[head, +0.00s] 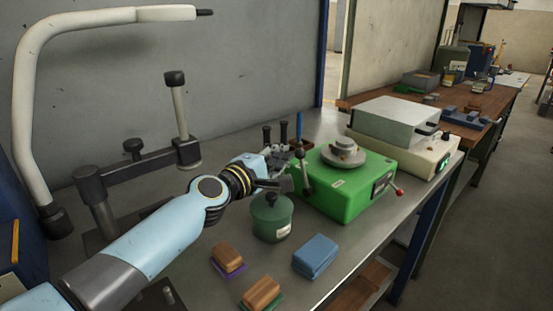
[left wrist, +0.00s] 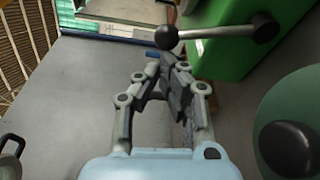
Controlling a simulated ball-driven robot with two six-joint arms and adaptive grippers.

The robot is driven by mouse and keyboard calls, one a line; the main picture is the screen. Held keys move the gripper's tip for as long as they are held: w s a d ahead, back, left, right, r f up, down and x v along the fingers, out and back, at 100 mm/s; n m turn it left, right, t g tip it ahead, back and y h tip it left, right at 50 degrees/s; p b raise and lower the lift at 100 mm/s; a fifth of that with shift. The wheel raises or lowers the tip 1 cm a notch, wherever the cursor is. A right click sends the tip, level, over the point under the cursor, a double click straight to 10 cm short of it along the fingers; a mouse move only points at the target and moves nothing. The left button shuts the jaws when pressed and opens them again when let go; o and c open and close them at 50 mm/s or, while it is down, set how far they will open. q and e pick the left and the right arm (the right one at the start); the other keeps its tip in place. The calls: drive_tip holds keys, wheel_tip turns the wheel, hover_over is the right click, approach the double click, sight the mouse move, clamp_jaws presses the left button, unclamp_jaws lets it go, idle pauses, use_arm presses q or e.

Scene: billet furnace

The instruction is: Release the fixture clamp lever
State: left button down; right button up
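A green box-shaped fixture (head: 340,190) stands on the steel bench with a round grey stepped disc (head: 343,153) on top. A lever (head: 305,170) with a black ball knob stands at its near left corner. In the left wrist view this appears to be the metal rod (left wrist: 215,32) with black knobs, beside the green body (left wrist: 235,55). A second lever with a red knob (head: 398,190) is on its front right. My left gripper (head: 285,165) is beside the fixture's left side. In the wrist view its fingers (left wrist: 172,68) look shut, empty, just short of the rod.
A dark green lidded canister (head: 271,222) stands close below my left gripper. Brushes (head: 228,258) and a blue block (head: 315,256) lie at the front. A grey-topped white unit (head: 392,122) is right of the fixture. A dark post stand (head: 140,175) is at left.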

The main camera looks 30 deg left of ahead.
use_arm(q)
drive_tip(key=s+d+r+m+t+h+b, duration=0.1)
drive_tip(key=s+d+m+b, duration=0.1)
drive_tip(key=d+m+b, duration=0.6)
drive_tip(key=shift+s+d+m+t+b, duration=0.15)
drive_tip(key=shift+s+m+t+b, duration=0.25)
drive_tip(key=shift+b, duration=0.4)
drive_tip(key=shift+r, duration=0.1)
drive_tip(key=shift+s, duration=0.15)
drive_tip(key=s+a+f, duration=0.1)
drive_tip(key=s, duration=1)
drive_tip(key=shift+s+a+f, duration=0.3)
